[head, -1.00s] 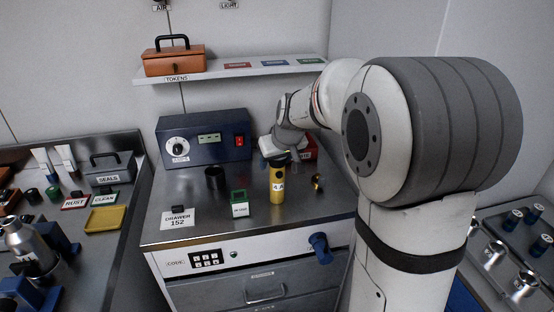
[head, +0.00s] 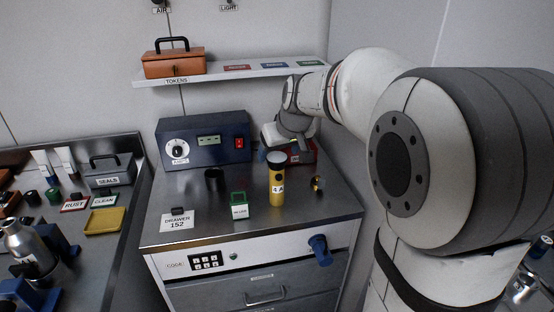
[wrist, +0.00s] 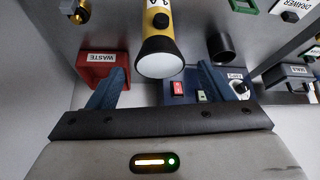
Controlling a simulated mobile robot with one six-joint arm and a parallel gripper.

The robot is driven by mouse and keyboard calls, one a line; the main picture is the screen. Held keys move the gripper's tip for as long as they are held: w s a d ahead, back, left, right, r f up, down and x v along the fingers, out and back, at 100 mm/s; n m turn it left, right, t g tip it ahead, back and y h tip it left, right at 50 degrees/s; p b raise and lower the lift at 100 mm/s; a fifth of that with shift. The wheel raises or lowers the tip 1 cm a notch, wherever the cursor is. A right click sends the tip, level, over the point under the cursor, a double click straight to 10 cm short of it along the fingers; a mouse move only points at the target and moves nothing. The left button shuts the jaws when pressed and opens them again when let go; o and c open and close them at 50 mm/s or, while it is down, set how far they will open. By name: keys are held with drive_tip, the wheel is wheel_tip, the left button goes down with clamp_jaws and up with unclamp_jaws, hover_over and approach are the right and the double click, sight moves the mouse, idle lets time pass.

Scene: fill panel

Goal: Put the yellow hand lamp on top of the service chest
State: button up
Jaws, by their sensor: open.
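The yellow hand lamp (head: 276,184) stands upright on the metal top of the service chest (head: 336,212). Its dark head with a pale lens is uppermost. In the wrist view the lamp (wrist: 157,28) shows with its lens towards the camera, apart from both fingers. My gripper (wrist: 160,82) is open and empty, its two blue fingers spread to either side below the lens in that picture. In the head view my gripper's housing is behind and right of the lamp, in front of the red waste bin, and its fingertips are hard to make out.
A dark cup (head: 214,180), a green-framed tag (head: 239,206) and a small brass part (head: 317,184) stand near the lamp. A blue power unit (head: 205,140) and the red waste bin (wrist: 102,70) are at the back. A shelf (head: 232,71) hangs above.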

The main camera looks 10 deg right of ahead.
drive_tip(key=a+v, duration=0.1)
drive_tip(key=v, duration=0.5)
drive_tip(key=s+f+g, duration=0.1)
drive_tip(key=s+f, duration=0.3)
drive_tip(key=s, duration=0.3)
drive_tip(key=s+f+m+g, duration=0.1)
drive_tip(key=s+f, duration=0.3)
drive_tip(key=s, duration=0.4)
drive_tip(key=s+f+m+g+h, duration=0.1)
drive_tip(key=s+f, duration=0.3)
drive_tip(key=s, duration=0.4)
drive_tip(key=shift+f, duration=0.4)
drive_tip(key=shift+d, duration=0.15)
drive_tip(key=shift+p+v, duration=0.75)
drive_tip(key=shift+v, duration=0.05)
drive_tip(key=shift+w, duration=0.1)
